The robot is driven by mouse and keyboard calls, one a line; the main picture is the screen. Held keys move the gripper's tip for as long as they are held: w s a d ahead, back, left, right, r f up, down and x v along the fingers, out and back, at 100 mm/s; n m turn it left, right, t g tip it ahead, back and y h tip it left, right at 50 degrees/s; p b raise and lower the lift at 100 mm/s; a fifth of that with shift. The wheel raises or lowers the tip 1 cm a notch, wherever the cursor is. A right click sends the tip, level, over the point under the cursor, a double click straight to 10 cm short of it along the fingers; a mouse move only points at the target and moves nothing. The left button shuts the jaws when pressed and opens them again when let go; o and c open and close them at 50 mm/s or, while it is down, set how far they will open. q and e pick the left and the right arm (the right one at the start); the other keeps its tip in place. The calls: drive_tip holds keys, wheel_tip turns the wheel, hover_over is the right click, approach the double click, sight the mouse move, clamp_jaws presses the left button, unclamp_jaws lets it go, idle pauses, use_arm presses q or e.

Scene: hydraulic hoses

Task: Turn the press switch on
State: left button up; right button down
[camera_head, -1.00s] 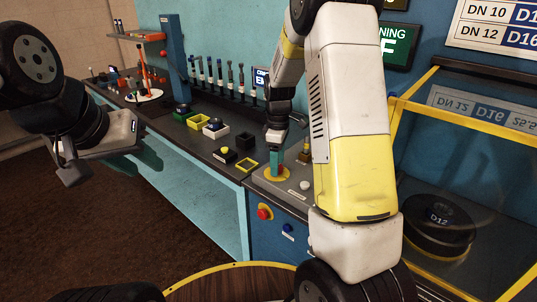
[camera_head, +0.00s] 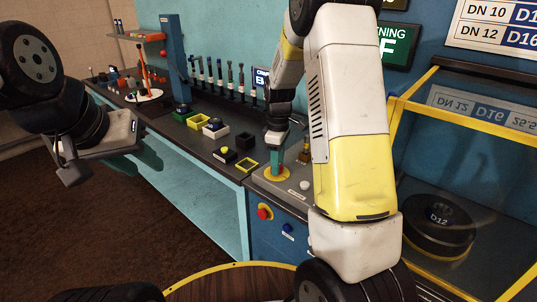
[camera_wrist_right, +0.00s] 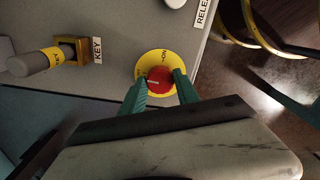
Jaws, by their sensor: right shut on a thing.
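The press switch is a round red knob (camera_wrist_right: 160,81) on a yellow disc (camera_wrist_right: 142,66) with "ON" printed on it, in the right wrist view. In the head view its yellow disc (camera_head: 268,175) shows on the grey panel, and the knob is mostly hidden by my fingers. My right gripper (camera_head: 277,168) points down at the switch. Its teal fingers (camera_wrist_right: 161,86) are on two sides of the red knob and shut on it. My left gripper (camera_head: 140,160) hangs at the left, away from the switch, and its finger gap is unclear.
A key switch (camera_wrist_right: 68,53) with a yellow tag and a white button (camera_wrist_right: 174,2) sit near the red knob on the panel. A red button (camera_head: 265,212) and a blue one (camera_head: 288,228) are on the panel's front. A yellow-framed clear guard (camera_head: 455,115) stands at right.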

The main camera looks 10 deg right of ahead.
drive_tip(key=m, duration=0.4)
drive_tip(key=shift+m, duration=0.3)
drive_tip(key=m, duration=0.4)
drive_tip(key=shift+m, duration=0.3)
drive_tip(key=m, duration=0.4)
drive_tip(key=shift+a+m, duration=0.1)
drive_tip(key=shift+m, duration=1.9)
drive_tip(key=c, duration=0.9)
unclamp_jaws()
drive_tip(key=shift+r, duration=0.1)
